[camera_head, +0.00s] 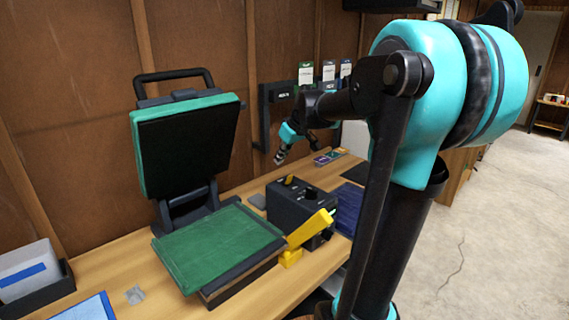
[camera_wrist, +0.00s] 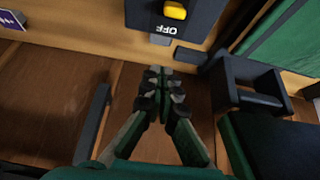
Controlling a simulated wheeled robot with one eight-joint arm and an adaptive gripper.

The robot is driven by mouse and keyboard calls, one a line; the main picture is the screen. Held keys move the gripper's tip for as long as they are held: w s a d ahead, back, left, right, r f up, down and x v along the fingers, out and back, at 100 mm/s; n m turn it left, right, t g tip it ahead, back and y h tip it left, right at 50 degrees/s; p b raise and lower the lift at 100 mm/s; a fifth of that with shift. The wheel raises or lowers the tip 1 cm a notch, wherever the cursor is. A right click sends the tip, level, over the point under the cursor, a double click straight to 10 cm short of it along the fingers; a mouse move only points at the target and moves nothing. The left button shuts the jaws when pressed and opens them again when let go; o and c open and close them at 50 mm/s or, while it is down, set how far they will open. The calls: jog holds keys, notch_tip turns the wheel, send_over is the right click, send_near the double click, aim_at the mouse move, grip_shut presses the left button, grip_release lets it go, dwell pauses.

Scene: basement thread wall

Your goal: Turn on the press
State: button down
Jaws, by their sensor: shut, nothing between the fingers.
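The press (camera_head: 187,118) stands open on the bench, its black-faced upper plate raised and its green lower bed (camera_head: 218,245) flat. A dark control box (camera_head: 300,203) sits to the right of the bed, with a yellow switch (camera_head: 289,180) on top. In the wrist view the yellow switch (camera_wrist: 175,10) is at the top edge beside the word OFF. My gripper (camera_head: 281,158) is shut and empty, above and behind the control box. In the wrist view my gripper (camera_wrist: 160,75) points toward the box, apart from the switch.
A yellow angled piece (camera_head: 312,229) stands at the front of the box. A blue mat (camera_head: 348,208) lies to its right. Packets (camera_head: 328,72) hang on the wall behind my gripper. A black tray (camera_head: 38,285) is at the left. Black press frame parts (camera_wrist: 250,90) are close at right in the wrist view.

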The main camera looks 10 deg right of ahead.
jog(key=v, duration=0.9)
jog(key=shift+s+d, duration=0.4)
jog(key=shift+s, duration=0.15)
